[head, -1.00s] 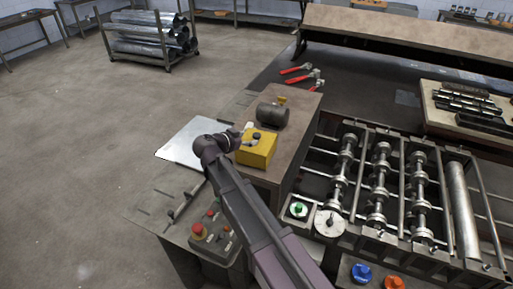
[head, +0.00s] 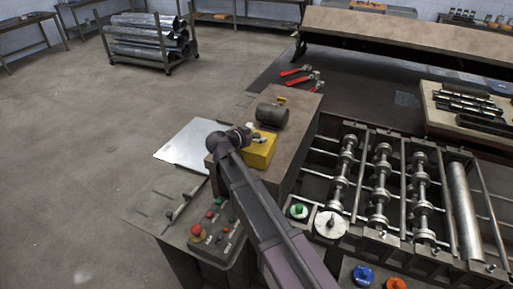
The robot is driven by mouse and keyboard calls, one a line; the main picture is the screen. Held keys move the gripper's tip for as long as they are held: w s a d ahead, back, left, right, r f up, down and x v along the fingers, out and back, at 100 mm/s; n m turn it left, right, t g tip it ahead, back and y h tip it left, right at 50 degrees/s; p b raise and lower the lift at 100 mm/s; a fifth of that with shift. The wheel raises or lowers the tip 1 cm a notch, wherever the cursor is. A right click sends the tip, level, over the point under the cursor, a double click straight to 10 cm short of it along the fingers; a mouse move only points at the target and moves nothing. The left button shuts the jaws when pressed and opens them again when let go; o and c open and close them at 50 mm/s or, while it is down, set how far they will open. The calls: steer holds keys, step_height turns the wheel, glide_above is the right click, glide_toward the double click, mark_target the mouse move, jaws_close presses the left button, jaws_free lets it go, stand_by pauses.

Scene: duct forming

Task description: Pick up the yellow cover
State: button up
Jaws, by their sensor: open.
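The yellow cover (head: 262,153) is a box-like block on the brown machine top, in the middle of the head view. My arm comes up from the bottom and bends at the wrist just left of the cover. My gripper (head: 256,134) is open, small in the picture, and overlaps the upper left part of the cover. My wrist hides part of the cover's left side. I cannot tell whether the fingers touch it.
A dark cylinder (head: 272,116) lies just behind the cover. Red-handled tools (head: 298,78) lie farther back. A roller machine (head: 380,185) stands to the right. A control panel with a red button (head: 197,231) and a metal sheet (head: 187,146) are to the left.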

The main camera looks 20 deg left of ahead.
stand_by(0.3)
jaws_close()
steer(key=shift+r, duration=0.15)
stand_by(0.3)
step_height(320, 180, up, 4)
steer(key=p, duration=0.3)
steer(key=shift+f+p, duration=0.2)
steer(key=shift+p, duration=0.2)
steer(key=s+d+r+p, duration=0.1)
steer(key=s, duration=1.5)
steer(key=shift+d, duration=0.15)
steer(key=shift+r, duration=0.1)
